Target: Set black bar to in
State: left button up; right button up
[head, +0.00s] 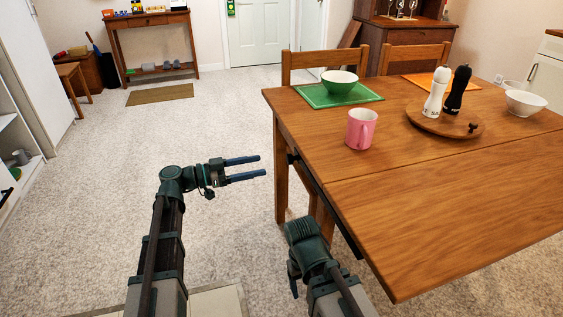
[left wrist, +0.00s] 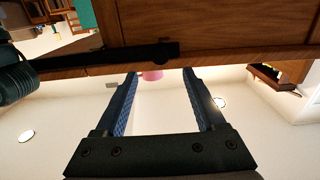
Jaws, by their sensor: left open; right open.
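The black bar (head: 325,203) runs along the near left side of the wooden table (head: 400,215), just under the tabletop edge. It also shows in the left wrist view (left wrist: 110,61), as a dark strip against the wood. My left gripper (head: 262,165) is open and empty, with its two blue fingers pointing right toward the bar's far end, still apart from it. In the left wrist view, its fingertips (left wrist: 161,72) lie just below the bar's end. My right gripper (head: 293,277) is folded low near the table's near left corner; its fingers are mostly hidden.
On the table stand a pink mug (head: 361,129), a green bowl (head: 339,82) on a green mat, a wooden round board (head: 445,122) with two mills, and a white bowl (head: 525,102). Chairs stand behind. Carpet left of the table is clear.

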pick_arm(q)
jog(key=x, duration=0.8)
jog(key=shift+d, duration=0.2)
jog(key=shift+f, duration=0.1)
grip_shut()
dwell(1.1)
